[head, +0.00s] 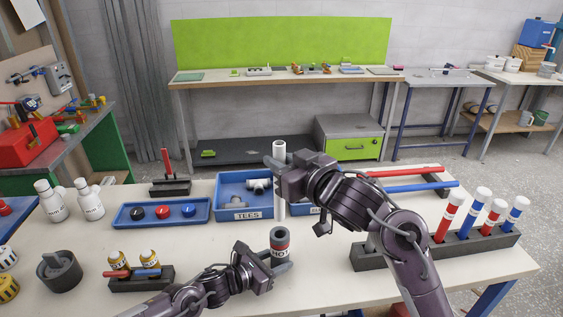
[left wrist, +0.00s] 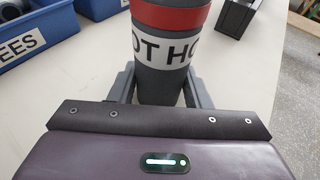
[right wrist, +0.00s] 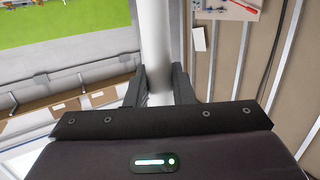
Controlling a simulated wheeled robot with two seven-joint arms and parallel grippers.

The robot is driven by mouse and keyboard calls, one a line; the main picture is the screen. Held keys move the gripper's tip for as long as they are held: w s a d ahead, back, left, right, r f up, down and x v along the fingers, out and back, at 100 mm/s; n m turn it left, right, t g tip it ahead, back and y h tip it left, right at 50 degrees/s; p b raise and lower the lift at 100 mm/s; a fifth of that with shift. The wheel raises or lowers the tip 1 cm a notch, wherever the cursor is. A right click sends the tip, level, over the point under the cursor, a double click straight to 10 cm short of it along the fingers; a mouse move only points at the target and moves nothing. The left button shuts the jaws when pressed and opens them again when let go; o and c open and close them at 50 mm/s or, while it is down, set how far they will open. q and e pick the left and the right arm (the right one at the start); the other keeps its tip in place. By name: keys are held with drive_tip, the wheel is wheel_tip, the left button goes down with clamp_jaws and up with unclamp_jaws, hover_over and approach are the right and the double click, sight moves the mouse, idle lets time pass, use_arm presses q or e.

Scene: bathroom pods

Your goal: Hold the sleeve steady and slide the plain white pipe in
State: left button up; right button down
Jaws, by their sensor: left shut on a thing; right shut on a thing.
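The sleeve (head: 280,246) is a dark grey cup-like tube with a red band and a white label reading HOT. It stands upright, and it fills the middle of the left wrist view (left wrist: 163,78). My left gripper (head: 280,268) is shut around its lower part. The plain white pipe (head: 280,208) is upright, its lower end above the sleeve's mouth in the head view, with a small gap showing. My right gripper (head: 277,167) is shut on the pipe's upper part. The pipe also runs between the fingers in the right wrist view (right wrist: 155,40). Exact alignment in depth cannot be told.
A blue bin (head: 230,211) labelled TEES stands behind the sleeve. A blue tray with coloured buttons (head: 122,215) is to its left. Bare table lies around the sleeve.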

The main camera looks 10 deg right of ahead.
drive_tip(key=shift+f, duration=2.2)
wheel_tip(320, 180, down, 13)
idle(2.7)
drive_tip(key=c, duration=1.2)
unclamp_jaws()
drive_tip(key=shift+o, duration=0.2)
drive_tip(key=v, duration=1.2)
